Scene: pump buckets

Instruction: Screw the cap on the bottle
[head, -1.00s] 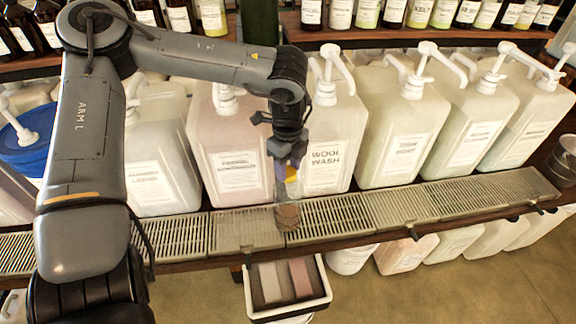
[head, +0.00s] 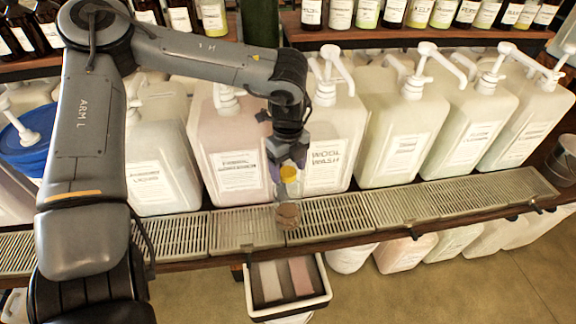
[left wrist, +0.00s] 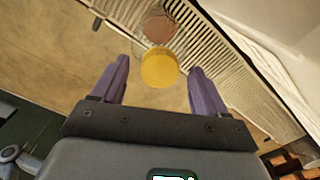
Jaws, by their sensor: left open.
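The yellow cap (head: 289,174) sits at the top of what looks like a clear bottle (head: 288,197) with brown contents at its bottom, on the slatted drip tray. Whether the cap is seated on the bottle's neck I cannot tell. My left gripper (head: 288,172) is directly above, pointing down, with its purple fingers apart on either side of the cap. In the left wrist view the cap (left wrist: 160,68) shows between and just beyond the open fingertips (left wrist: 160,72), with a gap on each side. The brown contents (left wrist: 159,27) show past it. My right gripper is not in view.
Large pump jugs (head: 323,140) stand in a row close behind the drip tray (head: 335,220). A shelf of labelled bottles (head: 420,14) is above them. A white bin (head: 289,310) sits below the tray's front edge. The floor (head: 450,285) in front is clear at right.

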